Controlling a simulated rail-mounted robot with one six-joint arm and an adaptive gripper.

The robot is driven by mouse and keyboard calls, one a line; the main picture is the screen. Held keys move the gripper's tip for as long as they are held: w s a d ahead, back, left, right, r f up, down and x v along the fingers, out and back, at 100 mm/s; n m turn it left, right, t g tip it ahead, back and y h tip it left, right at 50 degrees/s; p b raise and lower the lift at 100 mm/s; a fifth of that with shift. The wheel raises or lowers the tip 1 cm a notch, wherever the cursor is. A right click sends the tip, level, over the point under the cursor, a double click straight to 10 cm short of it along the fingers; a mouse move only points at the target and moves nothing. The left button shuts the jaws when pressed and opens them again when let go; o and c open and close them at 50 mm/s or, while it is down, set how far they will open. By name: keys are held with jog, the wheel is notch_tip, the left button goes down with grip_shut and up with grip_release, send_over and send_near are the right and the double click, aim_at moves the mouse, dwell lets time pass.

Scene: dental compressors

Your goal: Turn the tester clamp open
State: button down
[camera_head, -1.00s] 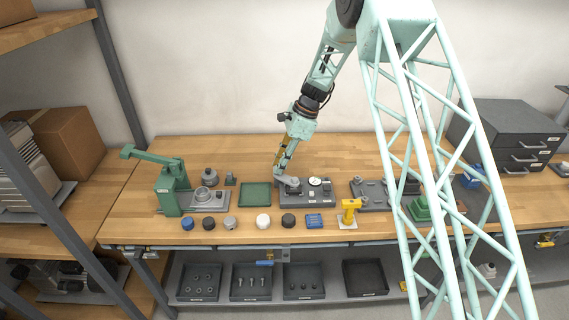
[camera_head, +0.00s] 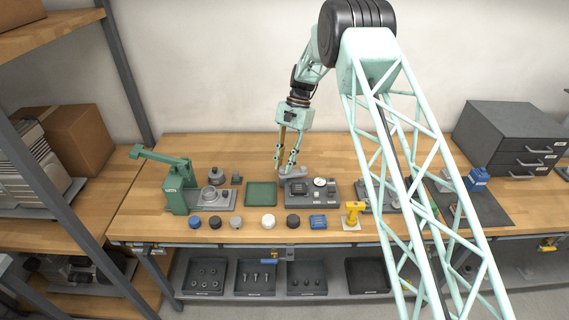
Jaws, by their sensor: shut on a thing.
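The tester (camera_head: 329,196) is a grey block on the bench with a white round dial (camera_head: 320,182) on its right part. A dark square seat shows on its left part. The tester clamp (camera_head: 297,172) is a grey lever at the tester's back left edge, turned away from the seat. My gripper (camera_head: 284,172) points down at the clamp's left end, shut on it. The fingers hide part of that end, and the exact contact is too small to see.
A green tray (camera_head: 261,195) lies left of the tester, and a green press (camera_head: 174,190) stands farther left. A yellow part (camera_head: 353,210) stands front right. My arm link hides some of the right bench.

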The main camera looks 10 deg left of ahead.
jog(key=n+h, duration=0.1)
jog(key=n, duration=0.2)
jog(key=n+h, duration=0.1)
jog(key=n, duration=0.2)
jog(key=shift+a+n+h+p, duration=0.2)
jog(key=shift+n+h+p, duration=0.1)
jog(key=shift+n+p, duration=0.1)
jog(key=c, duration=2.4)
grip_release()
jog(key=shift+r, duration=0.15)
jog(key=v, duration=1.1)
jog(key=shift+w+r, duration=0.25)
jog(key=shift+w, duration=0.05)
